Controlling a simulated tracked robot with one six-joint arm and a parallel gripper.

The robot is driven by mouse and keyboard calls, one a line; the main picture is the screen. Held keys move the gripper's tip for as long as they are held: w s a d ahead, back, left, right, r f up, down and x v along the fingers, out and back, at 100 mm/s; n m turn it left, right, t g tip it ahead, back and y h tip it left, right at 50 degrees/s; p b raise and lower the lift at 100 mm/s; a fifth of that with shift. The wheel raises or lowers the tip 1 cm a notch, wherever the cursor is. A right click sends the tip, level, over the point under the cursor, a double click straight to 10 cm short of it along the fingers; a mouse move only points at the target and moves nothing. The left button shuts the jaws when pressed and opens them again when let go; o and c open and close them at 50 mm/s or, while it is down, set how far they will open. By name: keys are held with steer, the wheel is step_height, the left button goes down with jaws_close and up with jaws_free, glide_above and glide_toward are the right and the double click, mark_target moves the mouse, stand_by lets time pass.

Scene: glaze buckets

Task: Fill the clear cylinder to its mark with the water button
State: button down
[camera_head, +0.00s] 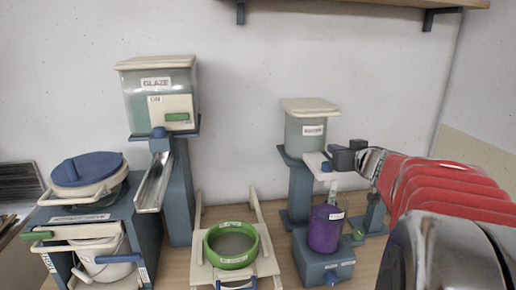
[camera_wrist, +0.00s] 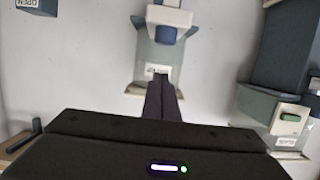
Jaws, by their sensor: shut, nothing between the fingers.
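A cylinder (camera_head: 325,232) filled with purple stands on a blue-grey base at centre right in the head view, with a small white label on its side. A narrow clear piece rises at its top; I cannot see the fill mark clearly. Above it, a labelled tank (camera_head: 306,132) with a cream lid sits on a blue-grey stand. A white spout block (camera_head: 316,163) with a blue knob (camera_head: 326,167) projects below the tank. My gripper (camera_head: 338,159) is shut and empty, its tips close to this block. In the wrist view my shut fingers (camera_wrist: 162,82) reach a pale labelled panel; contact is unclear.
A glaze tank (camera_head: 160,95) with a metal chute (camera_head: 155,182) stands left. A green-rimmed bowl (camera_head: 231,262) sits on a cream frame at the front. A shelf (camera_head: 400,3) hangs above.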

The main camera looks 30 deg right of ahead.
mark_target(327, 167)
steer(key=f, duration=0.2)
steer(key=w+f, duration=0.1)
steer(key=f, duration=0.1)
steer(key=shift+d+f, duration=0.15)
stand_by(0.4)
